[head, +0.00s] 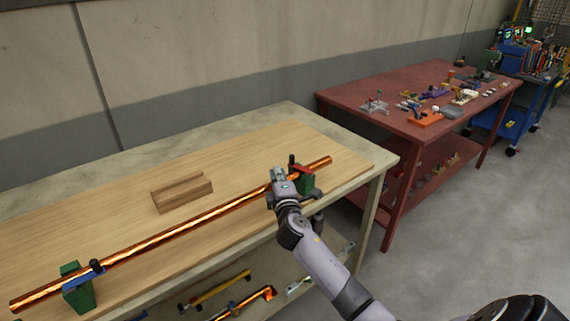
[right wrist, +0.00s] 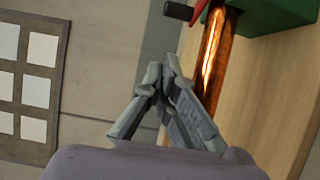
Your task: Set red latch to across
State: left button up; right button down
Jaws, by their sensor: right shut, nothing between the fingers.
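The red latch (head: 304,169) sits on top of the right green block (head: 305,184), with a black knob (head: 291,160) at its far end. In the head view it slants at an angle to the copper bar (head: 190,225); its exact setting is hard to tell. My right gripper (head: 278,174) is shut and empty, just left of the green block. In the right wrist view its fingertips (right wrist: 168,64) meet beside the bar (right wrist: 214,55), apart from the red latch (right wrist: 200,10) and knob (right wrist: 178,11), which are cut off at the top. My left gripper is not in view.
A blue latch (head: 84,278) with a black knob tops the left green block (head: 80,296). A wooden block (head: 182,194) lies behind the bar on the workbench. Rods lie on the shelf below. A red table (head: 350,97) with small parts stands beyond.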

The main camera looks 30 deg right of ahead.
jog(key=shift+w+d+p, duration=0.15)
jog(key=shift+w+d, duration=0.25)
jog(key=shift+d, duration=0.3)
jog(key=shift+w+d+p, duration=0.1)
jog(key=shift+w+d, duration=0.25)
jog(key=shift+d, duration=0.3)
jog(key=shift+w+d+p, duration=0.15)
jog(key=shift+w+d, duration=0.25)
jog(key=shift+d, duration=0.3)
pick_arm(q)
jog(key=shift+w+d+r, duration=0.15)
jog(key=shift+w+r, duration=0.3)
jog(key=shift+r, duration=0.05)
pick_arm(e)
jog(key=shift+w+f+h+b, duration=0.1)
jog(key=shift+h+b, duration=0.2)
jog(key=shift+b, duration=0.05)
pick_arm(q)
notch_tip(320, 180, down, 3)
jog(key=b, duration=0.2)
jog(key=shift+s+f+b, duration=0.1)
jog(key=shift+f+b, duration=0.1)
jog(key=shift+b, duration=0.15)
pick_arm(e)
jog(key=shift+w+d+m+g+h, duration=0.4)
jog(key=shift+w+d+m+h, duration=0.35)
jog(key=shift+w, duration=0.2)
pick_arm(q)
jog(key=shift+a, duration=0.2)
